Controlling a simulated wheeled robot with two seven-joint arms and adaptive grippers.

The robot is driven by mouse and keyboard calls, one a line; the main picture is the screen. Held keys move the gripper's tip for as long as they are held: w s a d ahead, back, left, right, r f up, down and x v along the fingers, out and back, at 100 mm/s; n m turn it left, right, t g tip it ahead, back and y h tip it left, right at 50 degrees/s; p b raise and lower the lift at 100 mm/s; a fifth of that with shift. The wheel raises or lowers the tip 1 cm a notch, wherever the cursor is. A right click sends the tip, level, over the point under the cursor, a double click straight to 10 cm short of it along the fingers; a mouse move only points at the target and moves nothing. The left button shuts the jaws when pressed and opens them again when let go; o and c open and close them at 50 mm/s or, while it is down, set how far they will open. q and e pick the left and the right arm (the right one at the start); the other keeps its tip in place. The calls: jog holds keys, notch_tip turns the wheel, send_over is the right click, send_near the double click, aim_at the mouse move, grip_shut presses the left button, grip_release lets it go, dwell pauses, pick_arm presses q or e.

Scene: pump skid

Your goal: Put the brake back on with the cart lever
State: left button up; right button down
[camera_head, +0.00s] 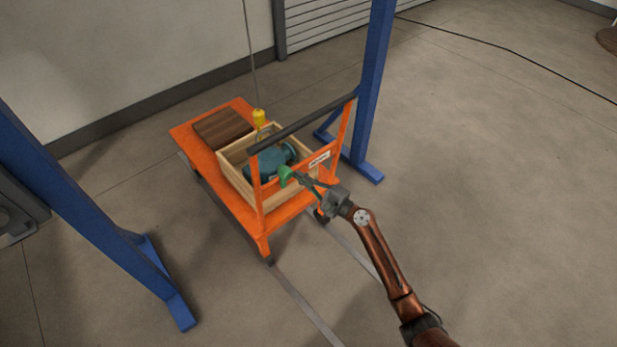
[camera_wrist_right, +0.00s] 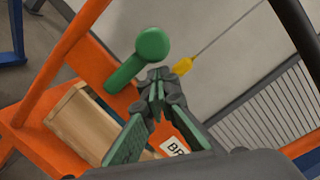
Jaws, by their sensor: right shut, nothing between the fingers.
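The orange cart (camera_head: 262,243) stands on the floor with its dark push bar (camera_head: 300,127) raised. The cart lever is green with a round knob (camera_head: 285,174), in front of the crate at the handle end. In the right wrist view the lever's knob (camera_wrist_right: 152,44) is just beyond the fingertips, and its green arm runs down to the left. My right gripper (camera_head: 301,179) is shut and empty, close beside the lever. Its fingertips (camera_wrist_right: 156,83) are together; I cannot tell whether they touch the lever. My left gripper is not in view.
A wooden crate (camera_head: 237,178) on the cart holds a teal pump (camera_head: 270,164). A brown block (camera_head: 223,128) lies behind it. A yellow hoist piece (camera_head: 259,118) hangs on a cable above. Blue posts (camera_head: 371,85) stand on both sides. Floor at the right is clear.

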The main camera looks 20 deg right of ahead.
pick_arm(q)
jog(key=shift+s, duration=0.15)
pick_arm(e)
jog(key=shift+a, duration=0.1)
jog(key=shift+s+a+r+n, duration=0.1)
jog(key=shift+r+n, duration=0.05)
jog(key=shift+n, duration=0.15)
